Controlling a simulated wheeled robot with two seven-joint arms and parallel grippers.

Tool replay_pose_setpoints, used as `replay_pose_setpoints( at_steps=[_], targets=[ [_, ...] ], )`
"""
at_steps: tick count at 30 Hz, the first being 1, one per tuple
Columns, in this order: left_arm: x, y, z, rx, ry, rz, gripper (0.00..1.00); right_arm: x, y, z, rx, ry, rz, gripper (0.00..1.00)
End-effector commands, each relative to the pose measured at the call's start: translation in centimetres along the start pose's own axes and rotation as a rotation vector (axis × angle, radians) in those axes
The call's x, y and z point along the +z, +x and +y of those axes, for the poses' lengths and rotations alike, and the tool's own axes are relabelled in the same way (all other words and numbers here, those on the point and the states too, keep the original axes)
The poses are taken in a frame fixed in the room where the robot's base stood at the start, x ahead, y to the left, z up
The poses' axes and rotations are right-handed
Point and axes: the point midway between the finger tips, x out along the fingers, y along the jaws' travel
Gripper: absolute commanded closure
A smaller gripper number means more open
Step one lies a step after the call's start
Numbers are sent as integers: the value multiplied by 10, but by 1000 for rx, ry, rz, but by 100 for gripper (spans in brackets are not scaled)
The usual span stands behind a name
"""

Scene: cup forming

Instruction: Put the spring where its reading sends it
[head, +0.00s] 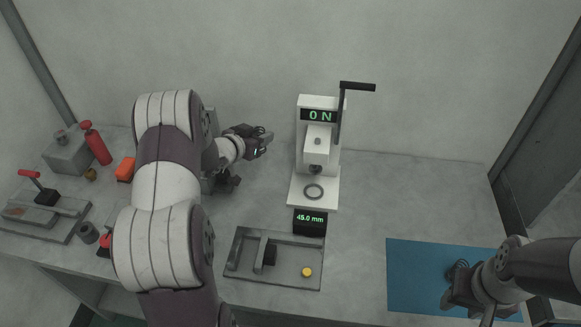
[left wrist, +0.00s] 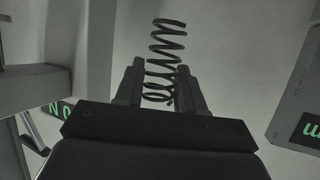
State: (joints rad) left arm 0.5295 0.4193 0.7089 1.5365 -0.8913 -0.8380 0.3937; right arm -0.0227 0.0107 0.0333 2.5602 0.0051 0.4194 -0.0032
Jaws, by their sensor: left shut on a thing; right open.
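My left gripper (head: 258,147) is shut on a dark coil spring (left wrist: 166,35), seen between its two fingers in the left wrist view. The coils stick out beyond the fingertips; the spring is hard to make out in the head view. This gripper is left of the white press (head: 314,140), which has a black lever and a green display reading 0 N. A ring (head: 314,191) lies on the press base. A small black display (head: 310,221) in front reads 45.0 mm.
A grey fixture (head: 285,281) with a dark block and a yellow button (head: 307,271) lies at the front. At left are a red-handled device (head: 45,213), a grey box (head: 67,157), a red cylinder (head: 97,147) and an orange block (head: 125,169). The table right of the press is clear.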

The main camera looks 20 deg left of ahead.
Motion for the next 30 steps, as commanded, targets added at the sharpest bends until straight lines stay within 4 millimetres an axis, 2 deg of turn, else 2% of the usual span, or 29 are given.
replay_pose_setpoints(
  at_steps=[1, 3, 12, 15, 25, 26, 27, 28, 30],
  targets=[
    [14, 5, -1, 3, -6, -6, 95, 0, 2, 0, 0, 0, 0, 56],
    [31, 11, 0, 8, -4, -7, 95, 0, 2, 0, 0, 0, 0, 56],
    [79, 32, 1, 9, 0, -4, 95, 0, 3, 0, 0, 0, 0, 56],
    [87, 35, 1, 10, 1, -2, 95, 0, 3, 0, 0, 0, 0, 56],
    [91, 37, 1, 10, 1, -2, 95, 1, 7, 0, 0, 0, 0, 56],
    [90, 37, 1, 10, 2, -2, 55, 1, 6, 0, 0, 0, 0, 56],
    [89, 36, 1, 10, 2, -2, 42, 1, 6, 0, 0, 0, 0, 56],
    [89, 36, 1, 10, 2, -2, 36, 1, 5, 0, 0, 0, 0, 56],
    [89, 36, 1, 10, 2, -2, 36, 1, 5, 0, 0, 0, 0, 56]
  ],
)
